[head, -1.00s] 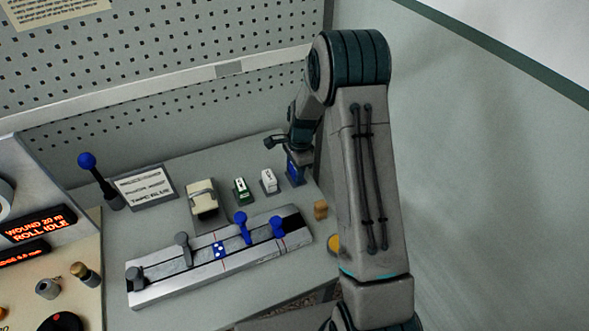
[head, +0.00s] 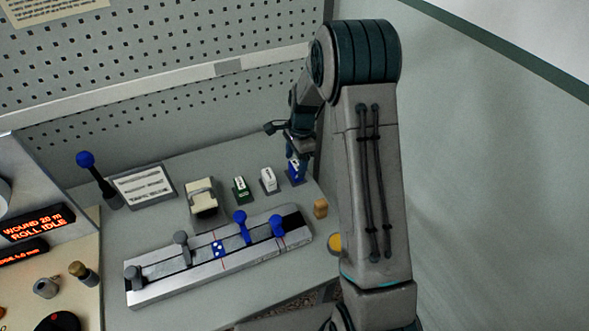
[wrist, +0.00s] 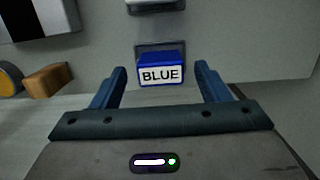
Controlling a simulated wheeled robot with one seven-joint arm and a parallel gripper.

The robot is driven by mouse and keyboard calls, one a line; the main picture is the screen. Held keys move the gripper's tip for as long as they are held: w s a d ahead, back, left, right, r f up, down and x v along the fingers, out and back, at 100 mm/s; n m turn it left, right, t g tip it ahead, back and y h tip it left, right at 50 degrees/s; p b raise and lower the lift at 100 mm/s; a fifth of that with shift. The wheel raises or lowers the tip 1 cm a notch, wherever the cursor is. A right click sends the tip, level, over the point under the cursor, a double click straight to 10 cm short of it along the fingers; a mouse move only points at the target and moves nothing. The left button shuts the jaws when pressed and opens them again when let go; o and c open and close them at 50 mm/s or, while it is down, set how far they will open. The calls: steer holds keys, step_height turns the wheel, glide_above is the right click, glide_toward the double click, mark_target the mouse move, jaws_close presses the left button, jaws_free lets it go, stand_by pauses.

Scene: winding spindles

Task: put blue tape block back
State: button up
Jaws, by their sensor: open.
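The blue tape block (wrist: 160,70), with a white label reading BLUE, sits at a grey holder (wrist: 152,47) in the wrist view. In the head view the blue block (head: 294,167) is at the right end of a row of blocks, partly hidden by my gripper. My gripper (wrist: 160,80) is open, its two blue fingers to the left and right of the block with gaps on both sides. In the head view my gripper (head: 302,160) is right at the block.
A white block (head: 268,180) and a green block (head: 241,189) stand to the left of the blue block. A metal rail with blue knobs (head: 215,258) lies in front. A small wooden block (head: 320,208) and a yellow disc (head: 335,243) are near the right edge.

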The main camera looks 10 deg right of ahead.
step_height(320, 180, up, 8)
steer(key=s+r+n+t, duration=0.2)
steer(key=s+r+n, duration=0.5)
steer(key=s+r, duration=0.4)
steer(key=s+n+t+h, duration=0.1)
steer(key=s+n, duration=0.8)
steer(key=s, duration=0.8)
steer(key=shift+r+t+b, duration=0.2)
steer(key=shift+t+b, duration=0.2)
